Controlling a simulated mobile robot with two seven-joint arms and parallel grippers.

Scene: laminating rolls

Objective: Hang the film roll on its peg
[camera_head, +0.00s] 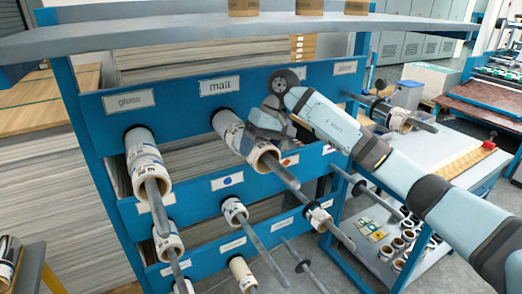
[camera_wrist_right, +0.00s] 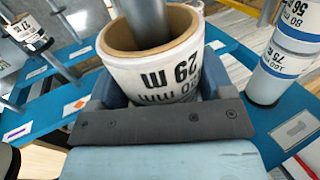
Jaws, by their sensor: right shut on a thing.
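The film roll (camera_wrist_right: 160,78) is white with a brown cardboard core and black print reading "29 m". My right gripper (camera_wrist_right: 165,105) is shut on it. A grey peg (camera_wrist_right: 147,20) passes into its core in the wrist view. In the head view the roll (camera_head: 262,157) sits around the peg (camera_head: 283,175) under the "matt" label (camera_head: 220,86), with my right gripper (camera_head: 268,122) at its upper side. Another white roll part (camera_head: 227,124) shows behind it, nearer the board; I cannot tell whether it is a separate roll. My left gripper is not in view.
The "gloss" peg at left bears white roll material (camera_head: 143,155). Lower pegs bear smaller rolls (camera_head: 234,211). A roll hangs on the right peg (camera_head: 398,118), behind my right arm. A grey shelf (camera_head: 200,33) runs above. A side cart (camera_head: 440,150) stands at right.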

